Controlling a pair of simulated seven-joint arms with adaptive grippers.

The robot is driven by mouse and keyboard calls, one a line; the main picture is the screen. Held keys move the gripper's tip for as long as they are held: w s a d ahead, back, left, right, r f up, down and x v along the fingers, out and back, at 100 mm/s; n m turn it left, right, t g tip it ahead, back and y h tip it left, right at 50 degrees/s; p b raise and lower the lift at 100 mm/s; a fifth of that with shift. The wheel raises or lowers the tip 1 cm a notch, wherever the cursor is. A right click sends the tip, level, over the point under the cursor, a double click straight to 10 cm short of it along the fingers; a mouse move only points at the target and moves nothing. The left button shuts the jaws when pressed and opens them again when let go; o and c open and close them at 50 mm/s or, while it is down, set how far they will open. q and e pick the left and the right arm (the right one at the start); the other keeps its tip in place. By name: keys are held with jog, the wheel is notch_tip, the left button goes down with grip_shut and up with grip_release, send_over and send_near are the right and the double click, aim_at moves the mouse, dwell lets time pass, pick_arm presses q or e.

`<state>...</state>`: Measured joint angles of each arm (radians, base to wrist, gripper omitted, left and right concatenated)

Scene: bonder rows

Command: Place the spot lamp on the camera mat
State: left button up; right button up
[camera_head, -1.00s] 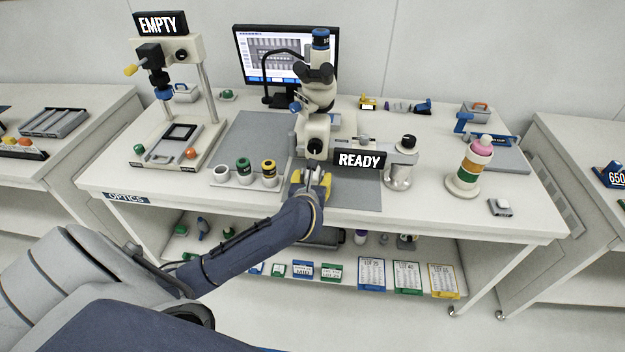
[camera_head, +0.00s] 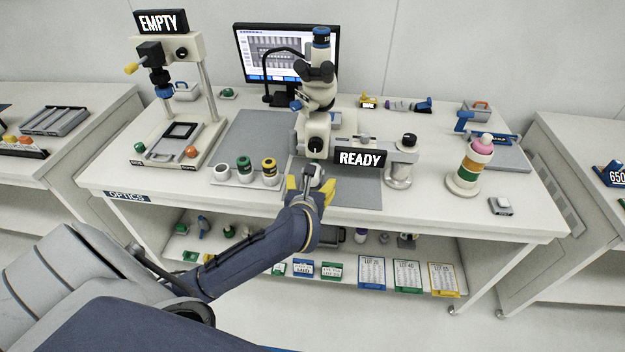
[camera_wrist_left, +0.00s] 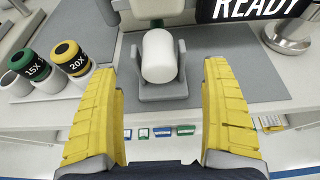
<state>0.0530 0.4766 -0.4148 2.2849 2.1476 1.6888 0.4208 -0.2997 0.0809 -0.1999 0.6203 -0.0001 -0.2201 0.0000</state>
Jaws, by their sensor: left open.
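A white rounded cylinder in a grey two-sided cradle, probably the spot lamp (camera_wrist_left: 160,57), lies ahead between my fingers in the left wrist view. My left gripper (camera_head: 310,184) is open and empty at the bench's front edge, below the microscope. Its yellow fingers also show in the left wrist view (camera_wrist_left: 166,80), apart from the cylinder and nearer the camera. In the head view the gripper partly covers that cylinder. Bare grey mats lie left of the microscope (camera_head: 243,138) and under its front (camera_head: 355,191); I cannot tell which is the camera mat. My right gripper is not in view.
The microscope (camera_head: 317,95) and READY sign (camera_head: 360,159) stand just behind the gripper. A rack of eyepieces (camera_head: 244,170) is close on the left. A ringed stack (camera_head: 468,168) stands to the right. A lower shelf holds labelled bins (camera_head: 407,274).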

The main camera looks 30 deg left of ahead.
pick_arm(q)
jog(key=v, duration=0.6)
jog(key=shift+o, duration=1.2)
jog(key=shift+s+d+r, duration=0.2)
jog(key=shift+s+d, duration=0.05)
jog(key=shift+s, duration=0.3)
